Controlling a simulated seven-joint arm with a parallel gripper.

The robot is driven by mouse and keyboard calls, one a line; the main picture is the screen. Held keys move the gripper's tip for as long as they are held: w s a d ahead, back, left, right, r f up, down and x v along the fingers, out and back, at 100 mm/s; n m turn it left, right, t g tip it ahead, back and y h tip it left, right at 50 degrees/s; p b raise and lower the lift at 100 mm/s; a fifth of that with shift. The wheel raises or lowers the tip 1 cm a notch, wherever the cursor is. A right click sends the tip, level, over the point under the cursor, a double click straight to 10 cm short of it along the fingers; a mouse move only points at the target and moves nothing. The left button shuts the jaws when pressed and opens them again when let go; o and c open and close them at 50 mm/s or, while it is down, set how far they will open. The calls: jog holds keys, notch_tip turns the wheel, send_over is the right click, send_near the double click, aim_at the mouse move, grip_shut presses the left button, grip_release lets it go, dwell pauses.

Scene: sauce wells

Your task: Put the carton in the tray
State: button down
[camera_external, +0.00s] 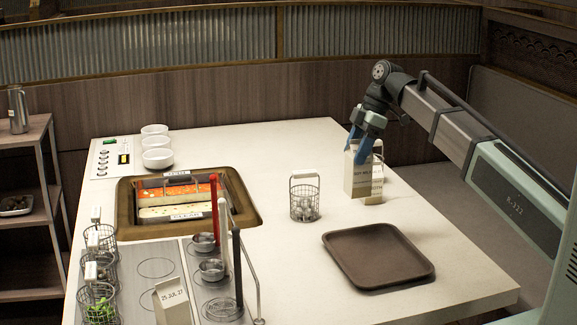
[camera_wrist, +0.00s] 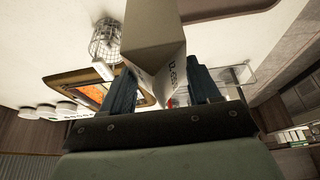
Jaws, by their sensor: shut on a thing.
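A pale milk carton (camera_external: 357,179) with printed text stands upright at the far right of the white counter in the external view. My gripper (camera_external: 359,148) has its blue fingers shut on the top of this carton. In the wrist view, the carton (camera_wrist: 168,35) sits between the two fingers of my gripper (camera_wrist: 160,85). I cannot tell whether the carton's base touches the counter. A second pale carton shape seems to stand close against its right side, partly overlapped. The brown tray (camera_external: 378,256) lies flat and empty on the counter, nearer the camera.
A wire basket (camera_external: 304,196) with white round things stands left of the tray; it also shows in the wrist view (camera_wrist: 105,40). Another carton (camera_external: 172,303) stands at the front left. The sauce well (camera_external: 128,208) and ladles are farther left. Counter between carton and tray is clear.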

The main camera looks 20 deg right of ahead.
jog(key=s, duration=1.2)
notch_tip(320, 180, down, 11)
jog(key=shift+w, duration=0.15)
jog(key=shift+a, duration=0.1)
jog(key=shift+c, duration=1.2)
grip_release()
jog(key=shift+f, duration=0.1)
jog(key=v, duration=1.2)
